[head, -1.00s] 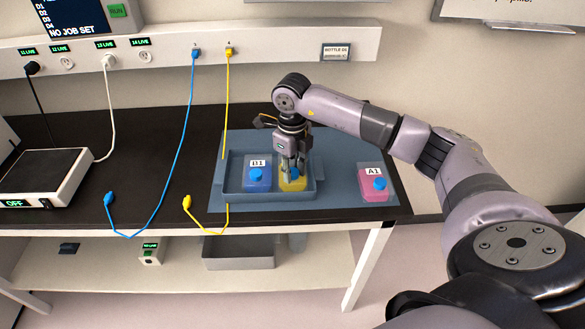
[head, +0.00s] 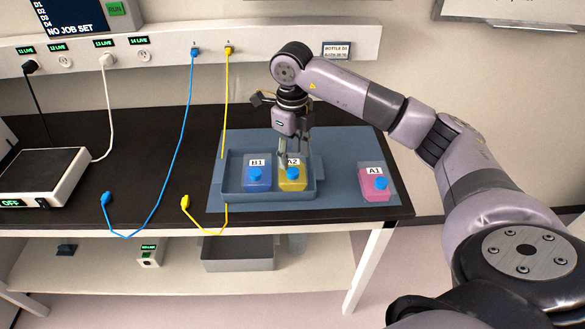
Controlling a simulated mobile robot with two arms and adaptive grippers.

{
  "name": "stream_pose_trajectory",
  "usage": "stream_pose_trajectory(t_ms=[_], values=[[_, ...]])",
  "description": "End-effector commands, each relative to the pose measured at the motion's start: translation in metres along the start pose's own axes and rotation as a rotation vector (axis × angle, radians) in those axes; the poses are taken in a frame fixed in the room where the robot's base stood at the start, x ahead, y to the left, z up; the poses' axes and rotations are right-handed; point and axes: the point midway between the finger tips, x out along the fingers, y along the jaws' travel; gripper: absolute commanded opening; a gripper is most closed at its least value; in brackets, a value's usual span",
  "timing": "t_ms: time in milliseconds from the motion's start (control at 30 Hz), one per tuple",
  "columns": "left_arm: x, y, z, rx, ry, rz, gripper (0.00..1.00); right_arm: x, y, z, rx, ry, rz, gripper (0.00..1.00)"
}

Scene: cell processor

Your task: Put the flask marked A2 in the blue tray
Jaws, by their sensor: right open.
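The yellow flask marked A2 (head: 293,181) stands upright in the right part of the blue tray (head: 262,197). It has a blue cap and a white label. The blue flask marked B1 (head: 257,177) stands in the same tray, just left of it. My right gripper (head: 293,151) is open and empty, pointing down just above and behind flask A2, with its fingers partly in front of the label. My left gripper is not in view.
A pink flask marked A1 (head: 374,184) stands on the blue mat (head: 345,155), right of the tray. A yellow cable (head: 227,110) and a blue cable (head: 179,150) hang from the wall strip. A grey box device (head: 42,180) sits at the left.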

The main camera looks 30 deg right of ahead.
Motion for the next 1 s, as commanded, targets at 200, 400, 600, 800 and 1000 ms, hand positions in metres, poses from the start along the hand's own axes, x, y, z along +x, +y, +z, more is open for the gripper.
stream_pose_trajectory(t_ms=[200, 400, 600, 800, 1000], values=[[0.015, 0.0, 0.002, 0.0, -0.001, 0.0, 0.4, -0.042, 0.0, 0.001, 0.001, -0.005, -0.001, 0.45], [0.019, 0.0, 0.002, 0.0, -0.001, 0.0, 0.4, -0.063, 0.0, 0.001, 0.0, 0.0, 0.001, 0.45], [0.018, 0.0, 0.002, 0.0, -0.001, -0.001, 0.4, -0.067, 0.0, 0.0, 0.001, 0.001, 0.001, 0.45], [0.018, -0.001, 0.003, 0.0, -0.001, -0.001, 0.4, -0.067, 0.0, 0.0, 0.001, 0.001, 0.001, 0.45], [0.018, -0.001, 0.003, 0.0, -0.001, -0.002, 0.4, -0.067, 0.0, 0.0, 0.001, 0.001, 0.001, 0.45]])
